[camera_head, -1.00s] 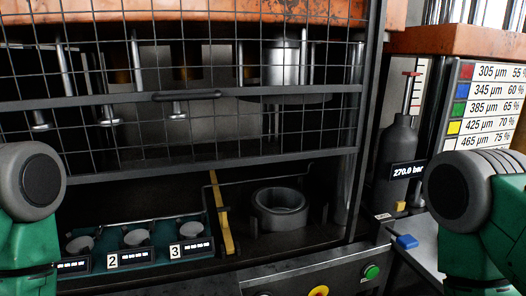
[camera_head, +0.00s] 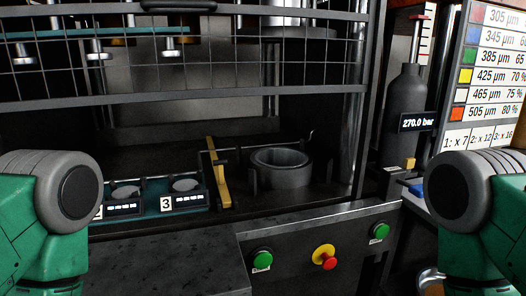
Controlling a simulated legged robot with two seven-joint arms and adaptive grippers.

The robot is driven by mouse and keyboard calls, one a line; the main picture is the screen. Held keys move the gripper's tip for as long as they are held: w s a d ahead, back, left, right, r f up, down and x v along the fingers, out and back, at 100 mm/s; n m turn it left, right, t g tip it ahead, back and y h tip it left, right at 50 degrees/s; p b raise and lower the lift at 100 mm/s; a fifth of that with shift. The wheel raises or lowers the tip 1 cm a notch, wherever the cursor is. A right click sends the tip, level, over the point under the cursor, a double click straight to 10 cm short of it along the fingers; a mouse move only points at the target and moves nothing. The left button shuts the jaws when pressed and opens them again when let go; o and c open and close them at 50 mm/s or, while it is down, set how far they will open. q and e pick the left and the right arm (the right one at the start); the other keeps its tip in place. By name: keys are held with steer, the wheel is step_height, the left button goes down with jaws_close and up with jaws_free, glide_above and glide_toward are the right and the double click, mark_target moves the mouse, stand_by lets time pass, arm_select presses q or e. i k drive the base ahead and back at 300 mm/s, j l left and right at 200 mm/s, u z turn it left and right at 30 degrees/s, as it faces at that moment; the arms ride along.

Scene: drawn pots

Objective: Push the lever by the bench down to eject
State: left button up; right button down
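A curved bare-metal handle (camera_head: 430,279) shows at the lower right edge of the bench front, partly cut off by my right arm. I cannot tell which of the two is the lever. My green arms with grey round joints come in at the left and right edges. Both grippers are outside the picture.
A raised mesh guard (camera_head: 190,70) hangs over the press bay. Cups sit in a teal rack (camera_head: 150,203). The front panel has two green buttons (camera_head: 262,258) and a red stop button (camera_head: 329,263). A gas cylinder (camera_head: 403,115) and a colour chart (camera_head: 490,90) stand at right.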

mark_target(416, 190)
steer(key=z, duration=1.05)
